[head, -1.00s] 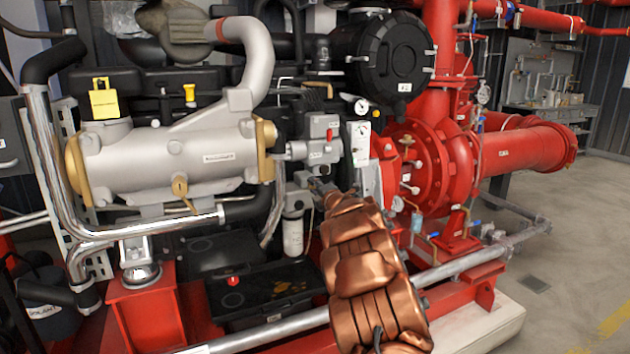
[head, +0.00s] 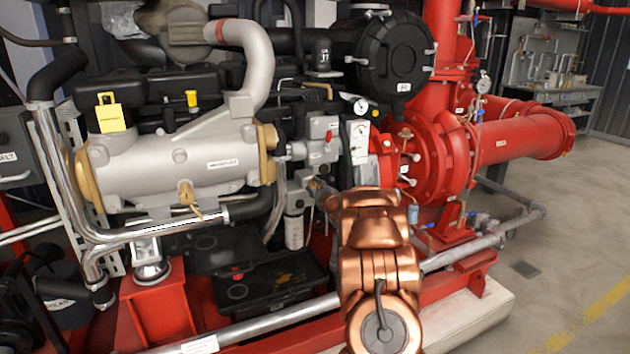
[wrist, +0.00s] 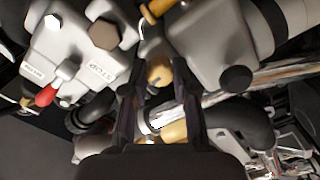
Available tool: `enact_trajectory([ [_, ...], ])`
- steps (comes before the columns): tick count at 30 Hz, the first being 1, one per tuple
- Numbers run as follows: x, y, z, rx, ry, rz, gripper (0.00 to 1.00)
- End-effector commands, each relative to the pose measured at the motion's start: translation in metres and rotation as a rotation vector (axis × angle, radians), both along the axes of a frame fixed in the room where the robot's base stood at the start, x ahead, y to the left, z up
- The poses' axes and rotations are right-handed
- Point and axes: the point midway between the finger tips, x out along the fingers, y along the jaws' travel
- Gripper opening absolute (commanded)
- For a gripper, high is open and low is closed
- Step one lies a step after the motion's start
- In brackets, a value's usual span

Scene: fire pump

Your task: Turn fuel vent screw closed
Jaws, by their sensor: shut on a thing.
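A small brass, rounded screw head (wrist: 158,73) shows between my fingertips in the wrist view; I take it for the fuel vent screw. My gripper (wrist: 160,88) has its two dark fingers on either side of it and is shut on it. How far the screw is turned cannot be told. The screw cannot be made out there.
A grey housing with a hex bolt and a red-tipped fitting (wrist: 46,95) is close on the left in the wrist view. A silver heat exchanger (head: 170,160) stands left in the head view, the red pump (head: 435,155) right. Open floor (head: 570,220) lies far right.

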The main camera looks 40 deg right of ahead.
Motion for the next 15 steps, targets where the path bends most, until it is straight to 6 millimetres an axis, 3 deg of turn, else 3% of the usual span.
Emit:
enact_trajectory([
  [15, -0.0009, -0.0012, 0.0001, 0.156, -0.053, -0.004, 0.00],
])
